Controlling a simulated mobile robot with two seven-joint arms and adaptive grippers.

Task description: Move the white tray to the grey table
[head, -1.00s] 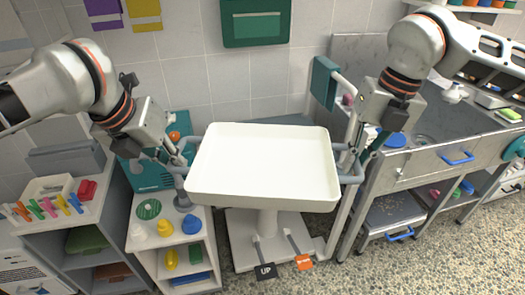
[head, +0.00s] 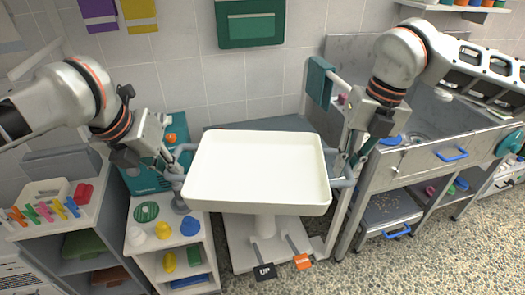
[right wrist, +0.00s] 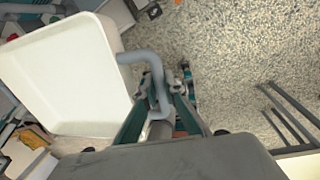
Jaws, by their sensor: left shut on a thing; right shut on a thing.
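The white tray (head: 258,168) is empty and roughly level in the middle of the head view. It has a grey bar handle at each end. My left gripper (head: 178,172) is shut on the left handle. My right gripper (head: 348,168) is shut on the right handle. In the right wrist view the tray (right wrist: 70,75) is at the left and its bent handle (right wrist: 150,62) runs between the fingers of my right gripper (right wrist: 160,100). A grey surface (head: 265,124), seemingly the grey table, shows behind the tray.
A pedestal base with an UP pedal (head: 264,271) and an orange pedal (head: 302,262) stands below the tray. A metal sink bench (head: 425,165) is close at right.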

